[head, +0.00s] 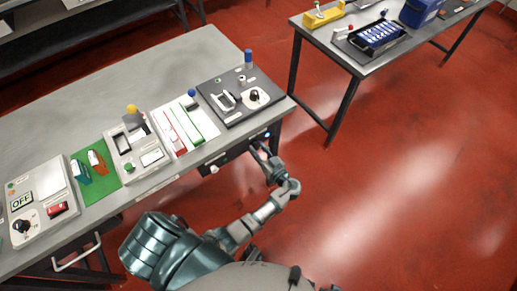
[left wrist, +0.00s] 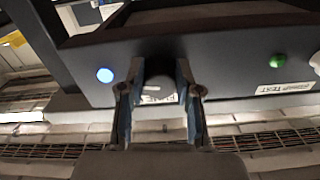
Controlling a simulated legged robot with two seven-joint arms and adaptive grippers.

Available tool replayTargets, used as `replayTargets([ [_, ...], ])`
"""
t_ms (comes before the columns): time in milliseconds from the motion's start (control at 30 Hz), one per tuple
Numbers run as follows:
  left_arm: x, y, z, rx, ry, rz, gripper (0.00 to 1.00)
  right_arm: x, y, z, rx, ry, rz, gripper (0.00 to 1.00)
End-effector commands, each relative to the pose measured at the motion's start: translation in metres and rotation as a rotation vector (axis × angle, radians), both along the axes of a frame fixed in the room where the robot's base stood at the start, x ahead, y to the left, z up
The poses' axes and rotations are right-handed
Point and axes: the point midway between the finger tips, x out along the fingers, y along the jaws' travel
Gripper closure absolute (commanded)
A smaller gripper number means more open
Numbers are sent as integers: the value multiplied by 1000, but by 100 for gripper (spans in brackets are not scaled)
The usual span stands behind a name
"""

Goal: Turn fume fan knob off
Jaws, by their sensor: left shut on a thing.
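In the head view, my left gripper (head: 264,156) reaches the dark panel (head: 232,154) under the table's front edge, and the knob is hidden there. My right gripper is not in view.
A lit blue lamp (left wrist: 105,75) and a green button (left wrist: 277,61) flank the knob. The grey table (head: 95,105) carries several switch boxes, including one with an OFF sign (head: 21,202). A second table (head: 365,62) stands at the upper right. Red floor between is clear.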

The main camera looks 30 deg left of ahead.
Motion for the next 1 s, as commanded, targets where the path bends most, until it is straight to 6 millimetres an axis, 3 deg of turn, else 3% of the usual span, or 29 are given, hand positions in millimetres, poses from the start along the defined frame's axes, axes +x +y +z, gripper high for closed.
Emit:
replayTargets([
  [500, -1, -1, 2, 178, 435, -6, 100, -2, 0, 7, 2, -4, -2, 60],
  [733, -1, -1, 3, 263, 637, -7, 100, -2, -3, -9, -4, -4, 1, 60],
  [1000, -1, -1, 4, 361, 873, -10, 100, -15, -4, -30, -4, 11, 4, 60],
])
